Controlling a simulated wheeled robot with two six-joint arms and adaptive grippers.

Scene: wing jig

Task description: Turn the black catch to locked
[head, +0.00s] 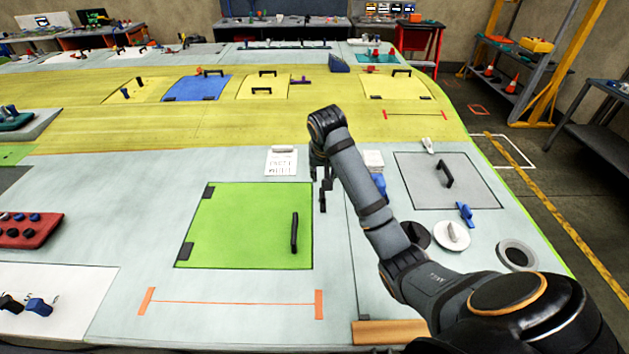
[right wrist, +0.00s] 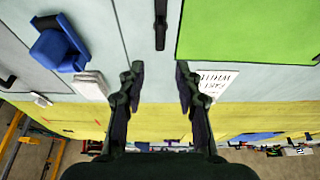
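The black catch (head: 322,200) is a slim bar on the pale grey surface, just right of the green panel (head: 240,220). It lies roughly along the panel's right edge. In the right wrist view the catch (right wrist: 160,25) stands upright in the picture at the top middle, beside the green panel (right wrist: 250,30). My right gripper (head: 322,177) hangs over the surface near the catch's far end. In the right wrist view its fingers (right wrist: 160,70) are apart with nothing between them, and the catch lies beyond the gap. My left gripper is not in view.
A black handle (head: 295,232) stands on the green panel. A printed white card (head: 281,162) lies behind the panel. A blue clamp-like piece (right wrist: 55,45) and a white block (right wrist: 91,84) sit near my right gripper. A grey panel (head: 470,185) with a handle is further right.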

